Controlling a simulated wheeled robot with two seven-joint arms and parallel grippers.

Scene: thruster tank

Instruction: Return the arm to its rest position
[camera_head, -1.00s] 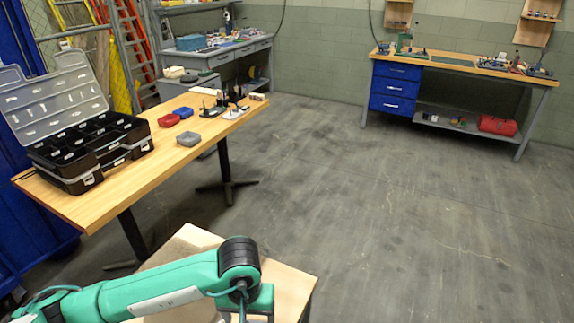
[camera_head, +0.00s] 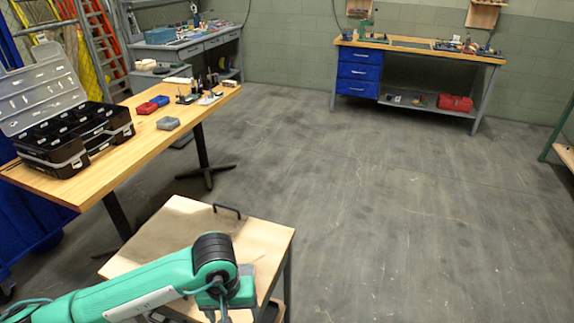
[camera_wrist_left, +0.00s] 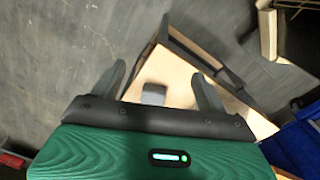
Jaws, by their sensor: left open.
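My left arm (camera_head: 130,289), green with a black joint, comes in from the lower left in the head view. It reaches over a small wood-topped cart, and its gripper end is at the bottom edge there, mostly hidden. In the left wrist view my left gripper (camera_wrist_left: 160,75) has its two fingers spread wide with nothing between them. Beyond the fingers, a small grey block (camera_wrist_left: 153,93) lies on a pale wooden top. My right gripper is in neither view.
The cart (camera_head: 180,213) has a black handle (camera_head: 227,210). A wooden table (camera_head: 95,185) on the left bears an open organizer case (camera_head: 65,135) and small red, blue and grey boxes. A blue-drawer workbench (camera_head: 358,72) stands at the back. Open floor (camera_head: 400,200) lies to the right.

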